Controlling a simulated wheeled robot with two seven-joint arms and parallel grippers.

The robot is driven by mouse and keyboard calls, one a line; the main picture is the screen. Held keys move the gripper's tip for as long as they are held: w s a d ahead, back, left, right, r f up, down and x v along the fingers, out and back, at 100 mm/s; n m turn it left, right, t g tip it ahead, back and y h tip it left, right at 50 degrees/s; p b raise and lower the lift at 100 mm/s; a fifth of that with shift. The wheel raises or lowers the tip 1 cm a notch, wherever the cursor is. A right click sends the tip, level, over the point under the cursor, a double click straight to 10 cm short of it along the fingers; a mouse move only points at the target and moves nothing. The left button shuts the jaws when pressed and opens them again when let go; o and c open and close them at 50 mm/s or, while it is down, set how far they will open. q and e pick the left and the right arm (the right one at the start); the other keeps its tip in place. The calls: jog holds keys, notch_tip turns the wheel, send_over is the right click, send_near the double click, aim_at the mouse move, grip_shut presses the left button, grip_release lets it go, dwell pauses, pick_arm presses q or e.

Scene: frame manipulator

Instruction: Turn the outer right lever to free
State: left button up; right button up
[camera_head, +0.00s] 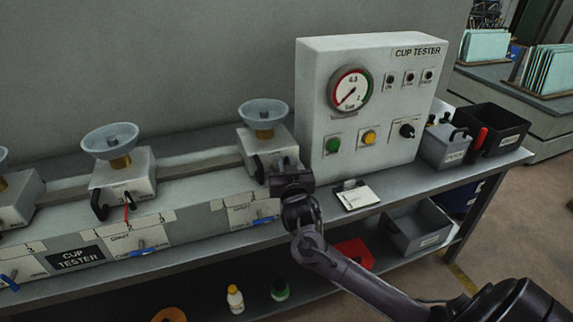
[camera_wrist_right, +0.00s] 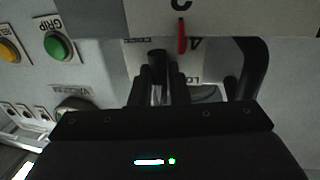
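The outer right station (camera_head: 268,142) is a pale block with a clear bowl on top, beside the cup tester box. Its black left lever (camera_head: 258,170) hangs at its front; it also shows in the right wrist view (camera_wrist_right: 252,70). My right gripper (camera_head: 286,177) is at the station's front right corner, hiding that part in the head view. In the right wrist view, its two dark fingers (camera_wrist_right: 160,88) stand slightly apart, around the end of the black right lever (camera_wrist_right: 157,62). Whether they press on it cannot be told. A red pointer (camera_wrist_right: 181,36) is close by. My left gripper is out of view.
The cup tester box (camera_head: 310,100), with gauge and buttons, stands just right of the gripper. A white card (camera_head: 358,197) lies on the bench in front. Other stations (camera_head: 125,178) stand to the left. Blue handles (camera_head: 262,221) stick out below. Bins (camera_head: 490,135) stand far right.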

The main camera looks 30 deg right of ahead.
grip_shut()
jog(key=m, duration=0.2)
jog(key=m+p, duration=0.1)
jog(key=m, duration=0.2)
jog(key=shift+d+g+y, duration=0.2)
jog(key=shift+g+y, duration=0.1)
jog(key=shift+g, duration=0.1)
jog(key=m+y+p, duration=0.1)
jog(key=m+p, duration=0.1)
jog(key=m, duration=0.3)
jog(key=shift+s+d+f, duration=0.1)
jog(key=shift+d, duration=0.05)
jog(key=m+y+p, duration=0.1)
jog(key=m, duration=0.2)
jog(key=shift+f+m+y, duration=0.1)
jog(key=shift+m+y, duration=0.2)
jog(key=shift+f+m+y+p, duration=0.15)
jog(key=shift+m+y+p, duration=0.15)
jog(key=shift+m+p, duration=0.6)
